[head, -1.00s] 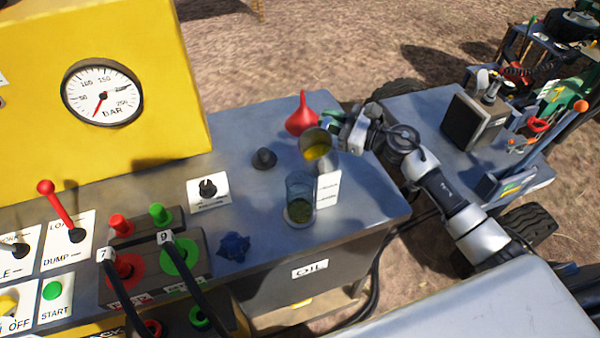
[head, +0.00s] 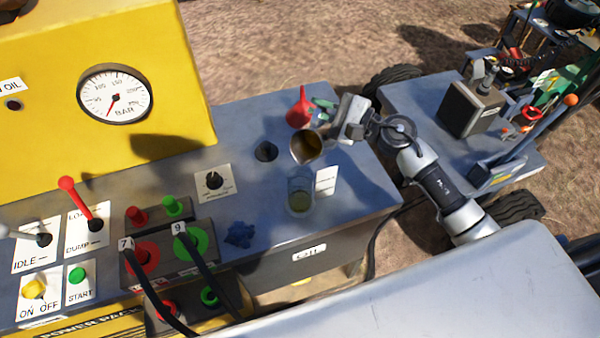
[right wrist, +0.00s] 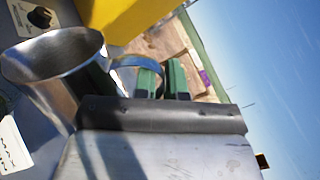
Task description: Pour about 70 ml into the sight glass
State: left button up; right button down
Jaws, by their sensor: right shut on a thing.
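A metal jug (head: 313,157) is tilted above the clear sight glass (head: 300,199), its mouth facing the glass and its inside dark amber. The glass stands upright on the grey bench, with olive liquid in its lower part. I cannot make out a stream between them. My right gripper (head: 330,131) is shut on the jug's handle. The right wrist view shows the tilted jug (right wrist: 48,85) and the green finger pads of my right gripper (right wrist: 163,80) at its handle ring. A white card (head: 326,181) stands beside the glass. My left gripper is not in view.
A dark round opening (head: 266,151) and a blue crumpled rag (head: 240,235) are to the left. A control panel with levers and hoses fills the lower left. A yellow housing (head: 160,70) stands behind.

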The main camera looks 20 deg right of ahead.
aim_at(316, 112)
jog(key=shift+s+a+r+n+p, duration=0.3)
jog(key=shift+r+n+p, duration=0.15)
jog(key=shift+r+n, duration=0.2)
jog(key=shift+s+a+r+n+p, duration=0.3)
jog(key=shift+r+n+p, duration=0.15)
jog(key=shift+n, duration=0.1)
jog(key=shift+s+a+r+n+p, duration=0.25)
jog(key=shift+s+r+n+p, duration=0.1)
jog(key=shift+n+p, duration=0.15)
dwell(0.3)
jog(key=shift+a+f+b, duration=0.1)
jog(key=shift+f+b, duration=0.05)
jog(key=shift+b, duration=0.3)
jog(key=shift+s+a+f+n+b, duration=0.15)
jog(key=shift+s+a+n+b, duration=0.3)
jog(key=shift+n+b, duration=0.5)
dwell(1.1)
jog(key=shift+s+a+r+n+b, duration=0.2)
jog(key=shift+s+r+n+b, duration=0.1)
jog(key=shift+n, duration=0.15)
dwell(0.5)
jog(key=m+p, duration=0.1)
jog(key=w+d+m+p, duration=0.1)
jog(key=p, duration=0.1)
jog(key=shift+w+d+r, duration=0.2)
jog(key=shift+w+r, duration=0.05)
jog(key=shift+r, duration=0.1)
jog(key=shift+f, duration=0.45)
